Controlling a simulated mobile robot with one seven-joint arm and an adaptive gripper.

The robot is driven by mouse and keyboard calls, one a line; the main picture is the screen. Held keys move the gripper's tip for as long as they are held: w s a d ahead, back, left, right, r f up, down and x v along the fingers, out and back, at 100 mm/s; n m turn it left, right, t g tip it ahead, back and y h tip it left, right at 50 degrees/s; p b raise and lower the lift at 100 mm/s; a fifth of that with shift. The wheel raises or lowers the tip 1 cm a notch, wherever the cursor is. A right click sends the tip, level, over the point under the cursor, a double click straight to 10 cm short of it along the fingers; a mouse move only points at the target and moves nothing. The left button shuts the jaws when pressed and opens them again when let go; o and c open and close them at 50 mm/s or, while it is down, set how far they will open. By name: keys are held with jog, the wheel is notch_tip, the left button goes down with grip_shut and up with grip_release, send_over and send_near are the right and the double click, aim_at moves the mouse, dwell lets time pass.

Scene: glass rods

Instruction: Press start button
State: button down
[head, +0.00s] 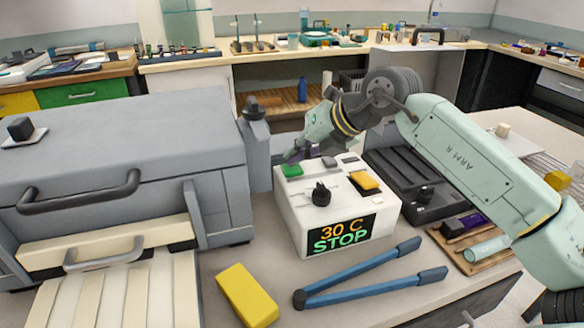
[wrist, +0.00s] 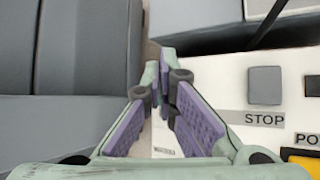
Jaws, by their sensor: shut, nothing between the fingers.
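A white control box (head: 300,225) stands on the bench, its front display (head: 341,234) reading "30 C STOP". A green button (head: 291,171) is at the back left of its top; I take it as the start button, though no start label is readable. My gripper (head: 292,158) is shut and empty, its purple fingertips just above or beside the green button; contact cannot be told. In the wrist view the shut fingers (wrist: 166,55) reach past the box's left edge and hide the green button. A grey button (wrist: 265,84) has a "STOP" label.
The box also carries a black knob (head: 321,195) and a yellow switch (head: 364,181). A large grey oven-like unit (head: 110,150) stands close on the left. Blue-handled tongs (head: 370,277) and a yellow block (head: 247,294) lie in front. A dark tray (head: 405,180) is on the right.

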jog(key=shift+f+b, duration=0.45)
dwell(0.3)
jog(key=shift+r, duration=0.15)
jog(key=shift+r+p, duration=0.4)
jog(key=shift+r, duration=0.4)
jog(key=shift+r+p, duration=1.3)
jog(key=shift+r, duration=1.2)
